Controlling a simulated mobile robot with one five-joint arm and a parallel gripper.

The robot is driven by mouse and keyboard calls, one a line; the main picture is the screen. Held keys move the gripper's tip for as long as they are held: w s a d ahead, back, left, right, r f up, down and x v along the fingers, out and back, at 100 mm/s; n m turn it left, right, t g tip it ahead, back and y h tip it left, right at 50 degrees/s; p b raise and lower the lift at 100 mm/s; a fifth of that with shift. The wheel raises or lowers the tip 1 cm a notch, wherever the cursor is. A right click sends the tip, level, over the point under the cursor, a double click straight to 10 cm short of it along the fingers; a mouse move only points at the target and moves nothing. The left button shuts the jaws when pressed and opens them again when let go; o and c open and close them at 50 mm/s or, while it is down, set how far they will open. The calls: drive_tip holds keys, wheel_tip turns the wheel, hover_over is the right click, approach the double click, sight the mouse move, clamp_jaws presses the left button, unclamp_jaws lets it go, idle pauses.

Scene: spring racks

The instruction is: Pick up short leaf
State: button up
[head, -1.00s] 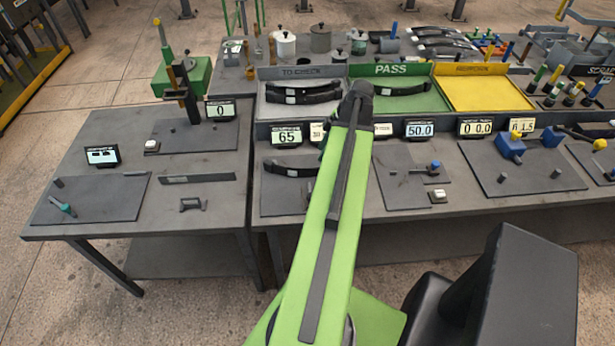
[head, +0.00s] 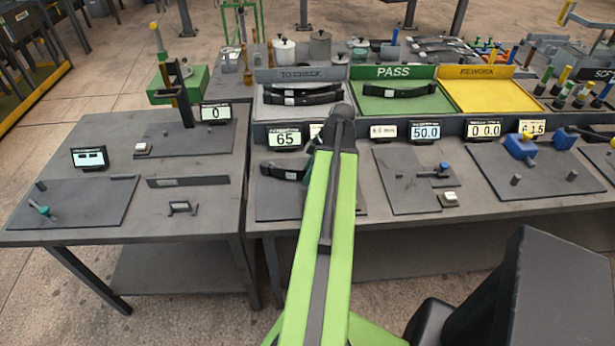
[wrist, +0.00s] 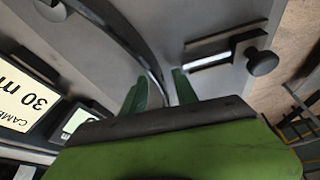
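A dark curved leaf (head: 283,170) with a pale band lies at the left of the grey plate behind my arm in the head view. My gripper (wrist: 160,90) points down at this plate in the wrist view, where a curved leaf (wrist: 140,45) runs between its two green fingers. The fingers stand apart, one on each side of the leaf, with a narrow gap showing. In the head view my arm hides most of the gripper and the leaf's right end. More dark leaves (head: 302,97) lie in the TO CHECK tray, and one (head: 398,91) lies in the PASS tray.
A CAMBER display (wrist: 30,100) reading 30 mm stands close to my gripper. A dark round knob on a metal bar (wrist: 262,62) is on its other side. A yellow REWORK tray (head: 490,96) stands behind. The left table (head: 120,225) holds fixtures and displays.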

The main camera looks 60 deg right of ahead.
drive_tip(key=shift+c, duration=0.4)
clamp_jaws()
drive_tip(key=shift+r, duration=0.1)
wheel_tip(320, 180, up, 10)
drive_tip(key=p, duration=1)
